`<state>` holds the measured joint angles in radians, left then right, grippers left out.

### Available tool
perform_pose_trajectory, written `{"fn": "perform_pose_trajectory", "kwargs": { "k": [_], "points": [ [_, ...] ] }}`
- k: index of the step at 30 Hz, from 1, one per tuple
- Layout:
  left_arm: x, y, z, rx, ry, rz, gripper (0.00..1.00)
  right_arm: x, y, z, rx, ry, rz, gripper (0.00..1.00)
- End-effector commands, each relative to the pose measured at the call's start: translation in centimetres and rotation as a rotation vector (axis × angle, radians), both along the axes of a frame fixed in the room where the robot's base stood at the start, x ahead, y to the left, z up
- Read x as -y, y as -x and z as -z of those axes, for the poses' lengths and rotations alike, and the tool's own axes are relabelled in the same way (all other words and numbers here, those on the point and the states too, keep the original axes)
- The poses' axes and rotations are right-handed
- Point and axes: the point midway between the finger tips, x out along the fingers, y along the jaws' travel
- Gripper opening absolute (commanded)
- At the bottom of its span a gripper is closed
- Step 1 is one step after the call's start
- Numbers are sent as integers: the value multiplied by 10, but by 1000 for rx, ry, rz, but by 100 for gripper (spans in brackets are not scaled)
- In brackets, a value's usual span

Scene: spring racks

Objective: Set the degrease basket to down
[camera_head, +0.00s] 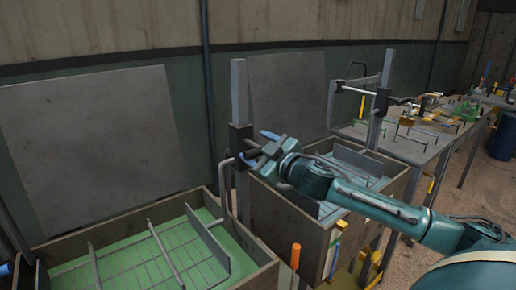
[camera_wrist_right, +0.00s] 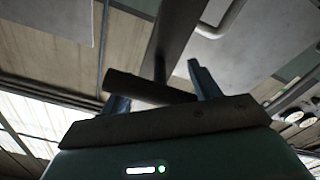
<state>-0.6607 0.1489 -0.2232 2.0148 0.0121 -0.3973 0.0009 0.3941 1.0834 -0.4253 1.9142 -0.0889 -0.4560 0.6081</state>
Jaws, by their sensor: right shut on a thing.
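My right gripper (camera_head: 264,142) is at a dark sliding block (camera_head: 239,140) on an upright grey post (camera_head: 239,90). In the right wrist view its blue fingers stand either side of a dark round handle (camera_wrist_right: 135,87), and it is shut on this handle. A bent grey pipe (camera_head: 225,190) runs from the block down towards the left tank (camera_head: 262,277). A wire basket (camera_head: 128,262) with a grey plate lies in that tank over green. No label shows which basket is the degrease one.
A second tank (camera_head: 285,213) with a grey rack stands right of the post, under my right arm. A further post with a slider (camera_head: 381,100) stands behind it. Tables with small parts (camera_head: 425,115) lie beyond. An orange-handled tool (camera_head: 295,256) is at the front.

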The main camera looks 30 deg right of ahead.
Motion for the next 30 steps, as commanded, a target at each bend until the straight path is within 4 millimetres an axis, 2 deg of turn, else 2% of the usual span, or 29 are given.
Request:
{"fn": "perform_pose_trajectory", "kwargs": {
  "k": [5,11,16,21,30],
  "points": [
    [0,0,0,1,0,1,72,0,0,0,-3,-16,-1,21],
    [1,0,7,4,1,2,72,-1,0,12,-6,-20,-1,20],
    [8,-2,19,31,15,20,72,-2,0,53,-18,-25,-2,20],
    [21,-5,20,93,37,66,72,-2,0,99,-21,-26,-1,19],
    [24,-9,38,100,117,33,72,-3,1,156,-18,-27,-4,19]
  ]
}}
